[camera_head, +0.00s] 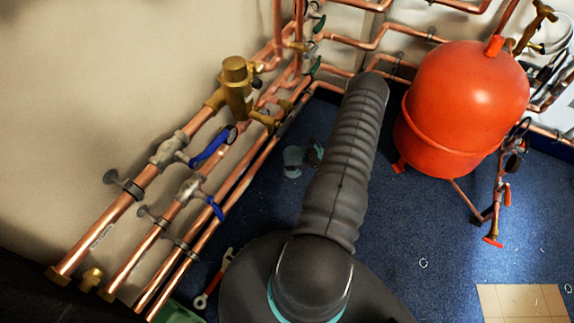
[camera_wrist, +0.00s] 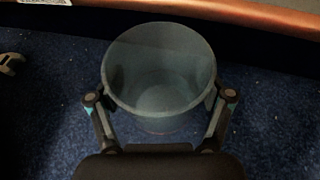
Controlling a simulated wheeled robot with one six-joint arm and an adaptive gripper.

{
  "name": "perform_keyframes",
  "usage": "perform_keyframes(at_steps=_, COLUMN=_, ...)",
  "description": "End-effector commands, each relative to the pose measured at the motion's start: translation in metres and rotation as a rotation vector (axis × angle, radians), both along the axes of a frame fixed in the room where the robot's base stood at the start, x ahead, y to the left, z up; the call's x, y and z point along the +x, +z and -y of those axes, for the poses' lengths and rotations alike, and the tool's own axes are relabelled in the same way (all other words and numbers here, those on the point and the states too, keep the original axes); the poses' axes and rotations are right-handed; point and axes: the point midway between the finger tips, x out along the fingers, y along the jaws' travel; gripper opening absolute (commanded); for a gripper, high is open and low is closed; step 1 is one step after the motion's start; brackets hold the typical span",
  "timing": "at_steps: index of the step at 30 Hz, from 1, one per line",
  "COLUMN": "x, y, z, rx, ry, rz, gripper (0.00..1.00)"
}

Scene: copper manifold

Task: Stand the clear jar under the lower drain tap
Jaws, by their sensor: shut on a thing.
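The clear jar (camera_wrist: 160,75) is open-topped and shows large in the wrist view. My gripper (camera_wrist: 160,108) is shut on it, with one finger on each side. In the head view the jar (camera_head: 293,160) is small and pale, low over the blue floor left of my arm, beside my gripper (camera_head: 312,155). I cannot tell whether its base touches the floor. A brass tap (camera_head: 262,118) sticks out from the brass fitting on the wall pipes, left of and above the jar in the picture. I cannot tell whether it is the lower drain tap.
Copper pipes (camera_head: 178,237) with blue-handled valves (camera_head: 210,148) run along the left wall. A copper pipe (camera_wrist: 250,14) crosses the wrist view's top. A red vessel (camera_head: 465,105) stands right of my arm. A wrench (camera_head: 212,285) lies on the left.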

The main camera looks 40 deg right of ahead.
Motion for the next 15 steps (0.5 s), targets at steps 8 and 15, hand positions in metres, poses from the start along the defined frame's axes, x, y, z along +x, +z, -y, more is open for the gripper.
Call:
perform_keyframes(at_steps=8, x=0.027, y=-0.018, z=-0.007, rx=0.0, ry=-0.002, rz=0.0, gripper=0.43)
perform_keyframes(at_steps=15, x=0.028, y=-0.039, z=-0.007, rx=0.002, ry=-0.003, rz=-0.001, gripper=0.43)
